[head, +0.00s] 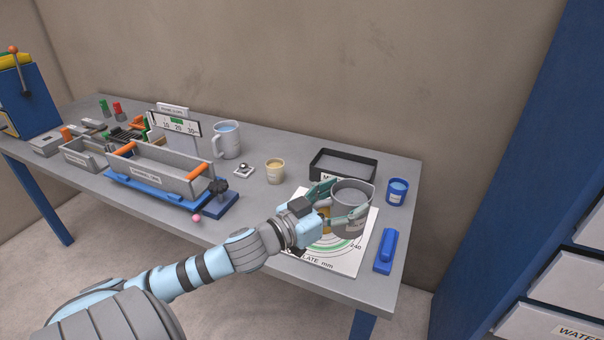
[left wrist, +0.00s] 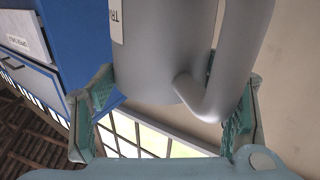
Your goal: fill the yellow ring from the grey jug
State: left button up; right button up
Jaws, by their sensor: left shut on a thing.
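My left gripper (head: 348,203) is shut on the grey jug (head: 353,196) above the white printed plate (head: 345,262), with one finger on each side. In the left wrist view the jug (left wrist: 160,50) and its curved handle (left wrist: 222,85) show between the finger pads, with part of a white label. The jug's open mouth faces up in the head view; its contents cannot be made out. A small yellow-orange part, seemingly the yellow ring (head: 325,223), shows on the plate behind my gripper; most of it is hidden. My right gripper is not in view.
A black tray (head: 343,165) stands behind the plate. A blue cup (head: 397,192) and a blue tool (head: 386,250) are to its right. A beige cup (head: 275,171), a grey mug of blue liquid (head: 228,141) and a long grey trough (head: 160,172) are left.

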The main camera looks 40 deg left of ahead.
pick_arm(q)
jog(key=w+a+r+n+y, duration=0.1)
jog(key=w+a+n+y, duration=0.1)
jog(key=a+y, duration=0.3)
jog(key=w+a+n+y, duration=0.1)
jog(key=a+n+y, duration=0.15)
jog(key=a, duration=0.55)
notch_tip(320, 180, down, 8)
jog(key=w+m+g+p, duration=0.1)
jog(key=m+g+p, duration=0.1)
jog(key=g+p, duration=0.6)
jog(key=shift+w+d+r+h+p, duration=0.15)
jog(key=shift+d+r+h+p, duration=0.1)
jog(key=shift+d+h+p, duration=0.15)
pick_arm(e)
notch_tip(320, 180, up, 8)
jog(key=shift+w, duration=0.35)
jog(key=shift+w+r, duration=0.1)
pick_arm(q)
jog(key=shift+w+d+r+g+p, duration=0.15)
jog(key=shift+g+p, duration=0.35)
jog(key=shift+p, duration=0.5)
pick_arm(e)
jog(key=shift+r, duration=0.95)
